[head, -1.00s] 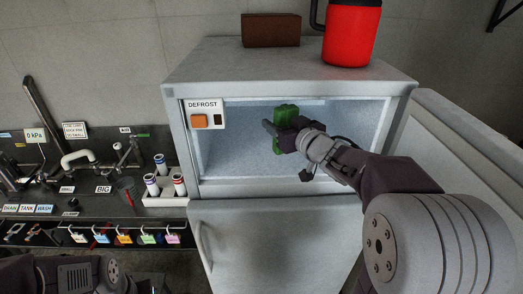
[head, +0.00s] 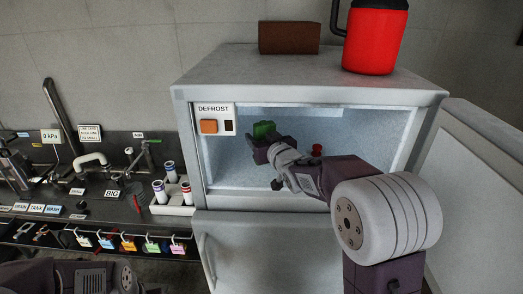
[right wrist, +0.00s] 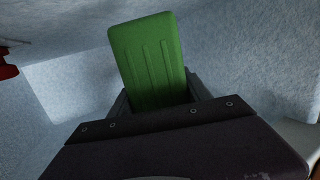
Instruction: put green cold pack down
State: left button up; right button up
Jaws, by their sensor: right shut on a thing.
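The green cold pack (head: 264,129) is inside the open upper freezer compartment, partly hidden by my right gripper (head: 260,142). In the right wrist view the green cold pack (right wrist: 147,60) is a ribbed block, tilted slightly, with its lower end between the fingers of my right gripper (right wrist: 158,98). The gripper is shut on it. Frosty pale walls surround it; whether the pack touches the compartment floor cannot be told. My left gripper is not in view; only part of my left arm shows at the lower left.
The freezer (head: 300,75) has a DEFROST panel (head: 214,118) at its opening's left edge. A small red object (head: 317,149) shows inside, right of my gripper. A brown box (head: 289,37) and red jug (head: 375,38) stand on top. The open door (head: 470,170) is at the right.

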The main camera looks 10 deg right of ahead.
notch_tip(320, 180, down, 4)
jog(key=shift+d+r, duration=0.1)
jog(key=shift+d, duration=0.05)
jog(key=shift+w, duration=0.25)
jog(key=shift+s, duration=0.1)
jog(key=shift+s+f, duration=0.2)
jog(key=shift+f, duration=0.1)
jog(key=o, duration=1.6)
jog(key=shift+o, duration=0.4)
jog(key=shift+w, duration=0.15)
jog(key=shift+r, duration=0.1)
